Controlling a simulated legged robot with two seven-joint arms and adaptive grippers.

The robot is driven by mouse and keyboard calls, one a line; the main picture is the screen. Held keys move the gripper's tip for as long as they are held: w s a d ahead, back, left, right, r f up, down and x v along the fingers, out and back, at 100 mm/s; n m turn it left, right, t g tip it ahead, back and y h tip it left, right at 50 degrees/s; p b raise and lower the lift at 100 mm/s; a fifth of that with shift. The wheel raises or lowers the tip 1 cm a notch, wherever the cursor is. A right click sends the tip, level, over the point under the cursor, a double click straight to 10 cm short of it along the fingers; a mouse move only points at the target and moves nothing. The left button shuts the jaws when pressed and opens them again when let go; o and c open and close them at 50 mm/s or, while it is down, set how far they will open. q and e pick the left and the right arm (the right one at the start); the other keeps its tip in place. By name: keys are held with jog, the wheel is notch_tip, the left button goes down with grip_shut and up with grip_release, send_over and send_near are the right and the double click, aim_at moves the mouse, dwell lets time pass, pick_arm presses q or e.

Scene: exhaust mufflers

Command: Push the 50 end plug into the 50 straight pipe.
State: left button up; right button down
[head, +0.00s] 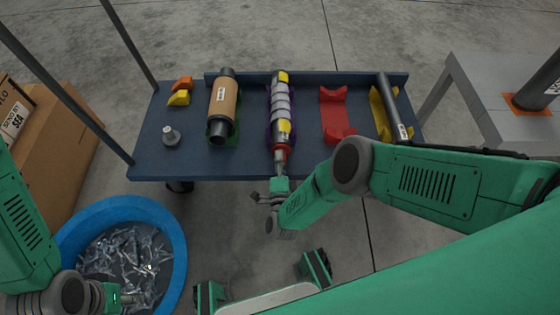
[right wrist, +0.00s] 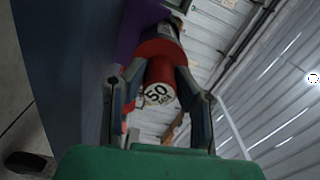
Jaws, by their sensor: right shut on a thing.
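The 50 end plug (right wrist: 161,85) is red, with a white round "50" label on its end face. It sits between the fingers of my right gripper (right wrist: 158,90), which is shut on it. In the head view the red plug (head: 280,151) is at the near end of a banded silver and yellow pipe (head: 281,105), which appears to be the 50 straight pipe and lies in a purple cradle. Plug and pipe look in line; how deep the plug sits I cannot tell. My right gripper (head: 280,170) is just off the table's front edge. My left gripper (head: 128,298) is at lower left; its fingers are unclear.
The blue table (head: 200,165) also holds a brown muffler (head: 224,103), a grey cone (head: 171,136), orange and yellow wedges, a red cradle (head: 334,113) and a dark pipe (head: 392,105) on a yellow cradle. A blue tub (head: 177,235) of clear scraps stands at lower left.

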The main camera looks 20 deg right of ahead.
jog(key=shift+w+d, duration=0.1)
jog(key=shift+w, duration=0.25)
jog(key=c, duration=1.2)
grip_release()
jog(key=v, duration=1.2)
